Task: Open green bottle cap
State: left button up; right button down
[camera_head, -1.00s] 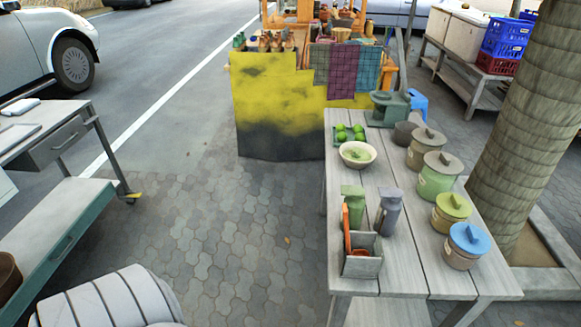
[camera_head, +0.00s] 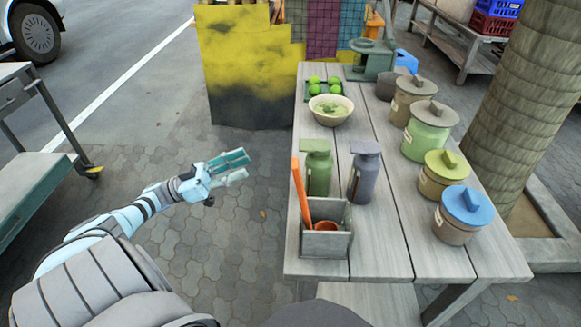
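The green bottle (camera_head: 318,178) stands upright on the wooden table, with its green cap (camera_head: 316,146) on top. A grey bottle (camera_head: 362,178) of similar shape stands just to its right. My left gripper (camera_head: 247,166) is to the left of the table, over the paving, pointing right toward the green bottle. Its two fingers are apart with nothing between them, and a clear gap separates it from the bottle. The lower front of the green bottle is partly hidden by the wooden holder. My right gripper is out of view.
A wooden holder (camera_head: 328,246) with an orange-handled tool (camera_head: 301,195) and a small orange cup stands in front of the bottles on the table (camera_head: 385,240). A bowl (camera_head: 331,110) sits behind them. Several lidded jars (camera_head: 465,215) line the right edge.

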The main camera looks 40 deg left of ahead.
pick_arm(q)
notch_tip(320, 180, up, 2)
jog(key=d+m+g+h, duration=0.1)
jog(key=m+g+h, duration=0.1)
jog(key=g+h, duration=0.1)
jog(key=p, duration=0.3)
send_near(315, 145)
jog(key=shift+m, duration=0.3)
jog(key=x, duration=0.5)
jog(key=shift+w+r, duration=0.3)
grip_shut()
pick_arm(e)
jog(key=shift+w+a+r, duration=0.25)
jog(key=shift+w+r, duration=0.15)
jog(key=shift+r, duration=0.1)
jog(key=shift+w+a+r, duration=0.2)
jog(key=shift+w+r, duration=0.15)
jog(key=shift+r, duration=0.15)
